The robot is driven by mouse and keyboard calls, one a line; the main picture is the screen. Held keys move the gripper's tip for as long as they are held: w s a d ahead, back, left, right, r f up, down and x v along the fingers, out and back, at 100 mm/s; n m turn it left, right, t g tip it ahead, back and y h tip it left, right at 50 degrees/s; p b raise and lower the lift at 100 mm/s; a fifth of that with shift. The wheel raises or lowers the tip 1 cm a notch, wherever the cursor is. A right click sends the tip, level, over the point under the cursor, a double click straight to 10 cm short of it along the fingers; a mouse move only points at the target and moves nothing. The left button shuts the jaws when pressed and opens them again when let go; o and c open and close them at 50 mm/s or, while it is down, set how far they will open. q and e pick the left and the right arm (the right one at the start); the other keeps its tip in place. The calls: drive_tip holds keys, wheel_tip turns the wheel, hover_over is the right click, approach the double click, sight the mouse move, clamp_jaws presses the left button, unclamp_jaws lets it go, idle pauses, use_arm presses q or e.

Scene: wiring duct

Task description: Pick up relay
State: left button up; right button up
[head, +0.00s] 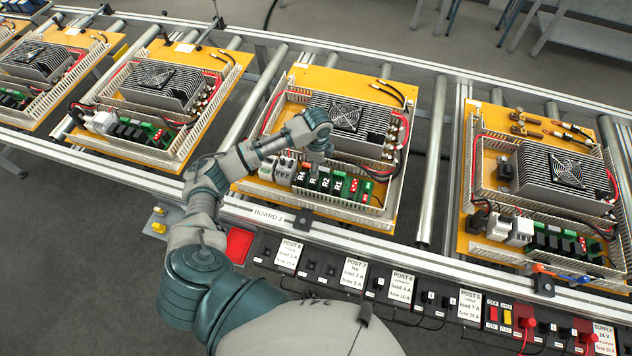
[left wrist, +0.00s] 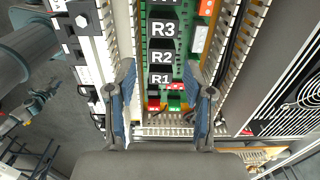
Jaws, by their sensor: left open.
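Black relays labelled R4 (head: 300,178), R3 (head: 312,182), R2 (head: 325,184) and R1 (head: 339,186) stand in a row on the green strip of Board 3. In the left wrist view, R3 (left wrist: 163,28), R2 (left wrist: 161,57) and R1 (left wrist: 160,79) line up down the middle. My left gripper (left wrist: 163,92) is open and empty, with one blue-padded finger on each side of the row near R1. In the head view, my left gripper (head: 318,158) hangs over the relay row and partly covers its back side. I cannot tell its exact height. My right gripper is not in view.
Slotted white duct walls (left wrist: 227,50) flank the relay row closely. A finned heat sink with a fan (head: 345,115) stands behind it. Grey modules (head: 275,168) sit left of the relays. Other boards (head: 545,185) lie along the roller conveyor.

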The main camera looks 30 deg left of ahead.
use_arm(q)
hover_over(316, 180)
wheel_tip(316, 180, down, 4)
drive_tip(key=shift+w+f, duration=0.1)
drive_tip(key=f, duration=0.1)
drive_tip(key=a+f, duration=0.1)
drive_tip(key=f, duration=0.1)
drive_tip(key=shift+f, duration=0.3)
drive_tip(key=shift+d+f, duration=0.2)
drive_tip(key=shift+f, duration=0.95)
drive_tip(key=shift+d+f, duration=0.15)
drive_tip(key=shift+f, duration=0.3)
drive_tip(key=shift+a, duration=0.2)
drive_tip(key=c, duration=0.7)
drive_tip(key=shift+r, duration=0.35)
wheel_tip(316, 180, up, 9)
drive_tip(key=shift+a+f, duration=0.1)
drive_tip(key=shift+r, duration=0.3)
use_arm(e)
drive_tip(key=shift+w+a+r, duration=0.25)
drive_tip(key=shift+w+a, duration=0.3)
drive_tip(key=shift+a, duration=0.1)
